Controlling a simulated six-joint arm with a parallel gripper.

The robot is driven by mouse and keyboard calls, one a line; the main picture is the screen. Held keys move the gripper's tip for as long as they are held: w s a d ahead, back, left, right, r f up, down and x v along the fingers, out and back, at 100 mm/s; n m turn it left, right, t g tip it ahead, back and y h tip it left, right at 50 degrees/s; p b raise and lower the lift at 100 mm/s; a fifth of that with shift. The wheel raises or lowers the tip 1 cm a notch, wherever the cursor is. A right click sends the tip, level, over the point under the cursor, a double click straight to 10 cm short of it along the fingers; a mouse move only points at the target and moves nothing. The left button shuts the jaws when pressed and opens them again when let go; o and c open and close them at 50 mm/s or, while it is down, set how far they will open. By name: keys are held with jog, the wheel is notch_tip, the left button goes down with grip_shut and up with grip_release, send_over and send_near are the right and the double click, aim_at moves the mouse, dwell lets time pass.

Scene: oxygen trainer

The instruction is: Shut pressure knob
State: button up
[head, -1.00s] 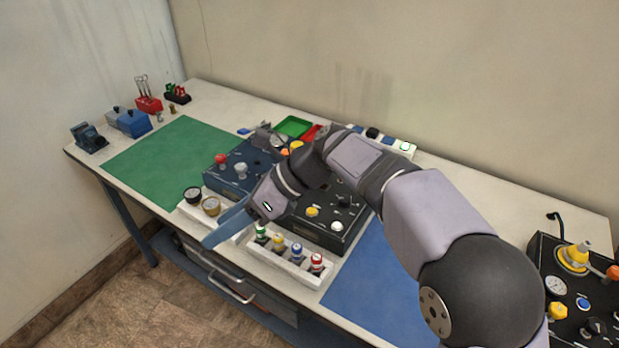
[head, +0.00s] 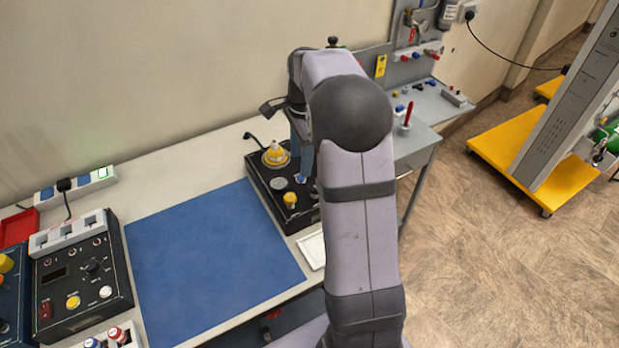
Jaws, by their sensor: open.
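The black panel box (head: 262,185) stands at the right end of the bench. On it are a yellow domed knob on a yellow base (head: 275,154), a round gauge (head: 279,184), a smaller yellow knob (head: 291,199) and a blue button (head: 300,178). I cannot tell which control is the pressure knob. My gripper (head: 305,170) points down over the right part of this box, with its blue fingers close to the blue button. It is open and I see nothing held. My arm hides the box's right side, and contact is not clear.
A blue mat (head: 210,262) lies clear left of the box. A white tray (head: 313,250) lies in front of it. Another black control box (head: 80,280) stands at left, with a white power strip (head: 75,183) behind. A grey side bench (head: 425,105) is behind my arm.

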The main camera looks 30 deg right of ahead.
jog(key=shift+g, duration=0.4)
jog(key=d, duration=0.1)
jog(key=s+d+f, duration=0.1)
jog(key=s+d, duration=0.1)
jog(key=shift+s+d+f, duration=0.1)
jog(key=shift+s+f, duration=0.1)
jog(key=shift+f, duration=0.15)
jog(key=shift+f+p, duration=1.3)
jog(key=shift+f, duration=2.35)
jog(key=c, duration=1.1)
